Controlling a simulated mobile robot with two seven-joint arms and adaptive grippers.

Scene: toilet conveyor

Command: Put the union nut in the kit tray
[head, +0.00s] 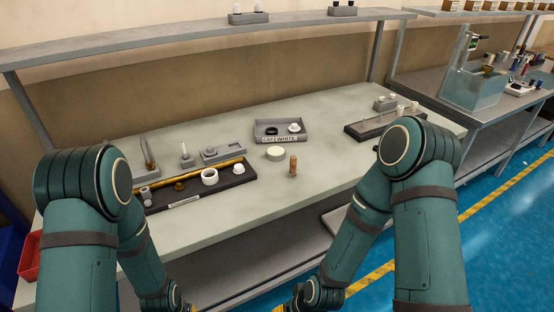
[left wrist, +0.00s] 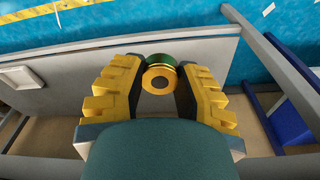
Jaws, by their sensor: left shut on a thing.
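In the head view only a yellow bit of the left gripper shows at the bottom edge. My right gripper (head: 283,307) is mostly cut off there too. A dark labelled tray, apparently the kit tray (head: 226,199), lies at the left front of the table with a brass rod and a white ring in it.
A grey bin (head: 258,138) marked WHITE holds a black ring and a white part. A white disc (head: 276,153) and a small brown peg (head: 293,167) stand on the table (head: 330,180). Another dark tray (head: 360,131) lies right. Grey fixtures (head: 222,152) stand behind the left tray.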

